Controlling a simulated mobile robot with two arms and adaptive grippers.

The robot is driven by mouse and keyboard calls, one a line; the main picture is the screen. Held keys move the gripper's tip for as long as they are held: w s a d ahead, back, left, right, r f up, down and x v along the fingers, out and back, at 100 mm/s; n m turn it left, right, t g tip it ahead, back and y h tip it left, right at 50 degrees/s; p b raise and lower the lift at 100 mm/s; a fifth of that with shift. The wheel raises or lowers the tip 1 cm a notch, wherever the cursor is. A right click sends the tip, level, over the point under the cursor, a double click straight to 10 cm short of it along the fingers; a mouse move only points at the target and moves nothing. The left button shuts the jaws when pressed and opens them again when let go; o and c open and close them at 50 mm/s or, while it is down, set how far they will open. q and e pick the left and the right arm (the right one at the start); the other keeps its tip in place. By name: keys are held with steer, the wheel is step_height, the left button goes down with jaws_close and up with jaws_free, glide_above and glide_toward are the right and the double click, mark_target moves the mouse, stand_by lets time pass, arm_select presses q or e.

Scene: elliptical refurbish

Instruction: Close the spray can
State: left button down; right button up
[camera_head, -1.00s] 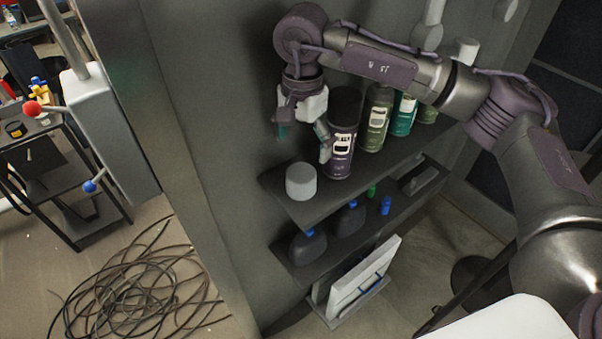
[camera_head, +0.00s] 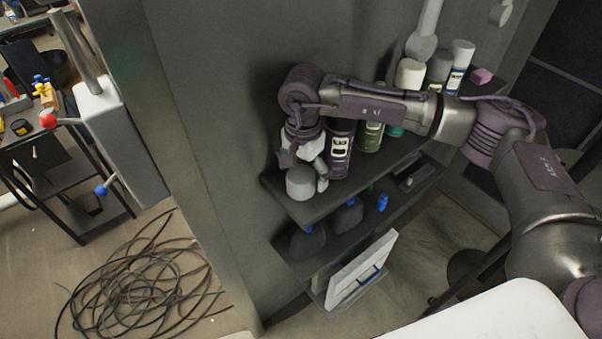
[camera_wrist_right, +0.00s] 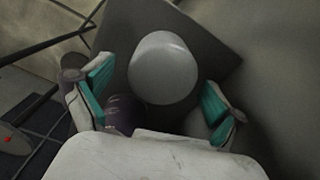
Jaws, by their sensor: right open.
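A grey round cap (camera_head: 300,182) sits on the near left end of the upper shelf. It also shows in the right wrist view (camera_wrist_right: 163,68), between the two fingers and a little beyond them. A dark purple spray can (camera_head: 340,152) stands on the shelf just right of the cap; part of it is hidden by my right arm. A dark rounded part of the can (camera_wrist_right: 124,112) shows near the left finger in the wrist view. My right gripper (camera_head: 306,168) is open, low over the cap, with fingers either side of it. My left gripper is not in view.
Green (camera_head: 371,135) and teal cans stand in a row right of the purple can, with white and grey cans behind. The lower shelf (camera_head: 340,232) holds dark bottles. A grey wall stands close at the left. Cables (camera_head: 145,285) lie on the floor.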

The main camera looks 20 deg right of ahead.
mark_target(302, 172)
steer(key=shift+c, duration=0.4)
steer(key=c, duration=0.8)
steer(key=shift+o, duration=0.2)
steer(key=shift+w+r+b, duration=0.1)
steer(key=shift+r+b, duration=0.25)
steer(key=shift+r, duration=0.05)
step_height(302, 172, up, 8)
steer(key=b, duration=0.3)
steer(key=shift+r, duration=0.6)
